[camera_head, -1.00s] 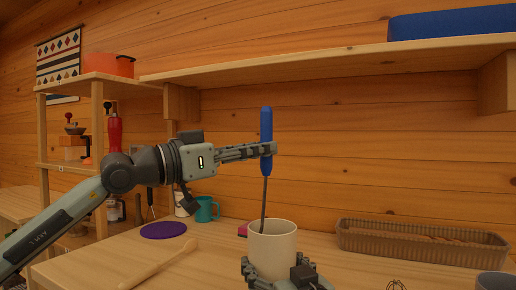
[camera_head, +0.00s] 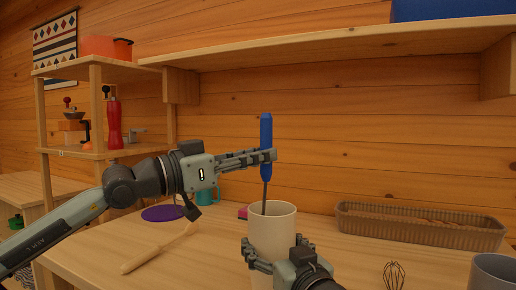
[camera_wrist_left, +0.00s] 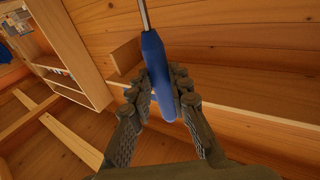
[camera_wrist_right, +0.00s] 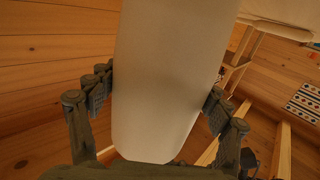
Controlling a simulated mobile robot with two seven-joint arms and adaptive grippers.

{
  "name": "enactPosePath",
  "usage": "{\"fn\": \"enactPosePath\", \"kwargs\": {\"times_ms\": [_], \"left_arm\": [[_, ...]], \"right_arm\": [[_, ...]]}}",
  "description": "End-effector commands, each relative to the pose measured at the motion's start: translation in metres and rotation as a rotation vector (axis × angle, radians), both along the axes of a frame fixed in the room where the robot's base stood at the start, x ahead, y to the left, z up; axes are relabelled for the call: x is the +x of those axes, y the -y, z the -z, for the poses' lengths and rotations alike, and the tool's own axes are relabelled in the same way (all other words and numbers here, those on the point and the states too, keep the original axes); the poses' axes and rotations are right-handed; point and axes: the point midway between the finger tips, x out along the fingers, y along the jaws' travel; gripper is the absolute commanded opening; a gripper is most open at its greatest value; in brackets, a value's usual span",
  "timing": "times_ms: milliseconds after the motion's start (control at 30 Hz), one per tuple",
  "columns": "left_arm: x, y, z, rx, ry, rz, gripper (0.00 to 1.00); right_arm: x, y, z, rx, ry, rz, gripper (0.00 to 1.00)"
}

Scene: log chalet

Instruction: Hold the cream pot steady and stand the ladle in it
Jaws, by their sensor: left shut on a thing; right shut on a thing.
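The cream pot (camera_head: 271,228) stands upright on the table at the middle of the head view. My right gripper (camera_head: 272,252) is shut around its lower body; the pot also fills the middle of the right wrist view (camera_wrist_right: 165,80). The ladle (camera_head: 266,132) has a blue handle and a thin dark shaft. It is upright, with its shaft reaching down inside the pot's rim; its lower end is hidden. My left gripper (camera_head: 262,157) is shut on the blue handle, above the pot. The left wrist view shows the handle (camera_wrist_left: 158,75) between the fingers (camera_wrist_left: 165,105).
A ribbed brown basket (camera_head: 420,228) lies to the right, with a whisk (camera_head: 394,275) and a grey cup (camera_head: 492,272) in front. A wooden spoon (camera_head: 158,249), purple disc (camera_head: 163,213) and teal mug (camera_head: 208,194) are to the left. A shelf (camera_head: 330,42) hangs above.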

Motion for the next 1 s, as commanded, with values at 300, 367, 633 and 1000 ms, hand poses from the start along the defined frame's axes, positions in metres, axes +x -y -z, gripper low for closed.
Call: {"fn": "enactPosePath", "kwargs": {"times_ms": [300,367,633,1000], "left_arm": [[0.000,0.000,0.004,0.000,0.001,0.000,0.00],[0.000,0.000,0.004,0.000,0.001,0.000,0.00],[0.000,0.000,0.004,0.000,0.001,0.000,0.42],[0.000,0.000,-0.007,0.000,0.003,0.001,0.42]], "right_arm": [[0.000,0.000,0.000,0.000,0.000,0.000,0.43],[0.000,0.000,0.000,0.000,0.000,0.000,0.43],[0.000,0.000,0.000,0.000,0.000,0.000,0.43],[0.000,0.000,0.000,0.000,0.000,0.000,0.43]]}}
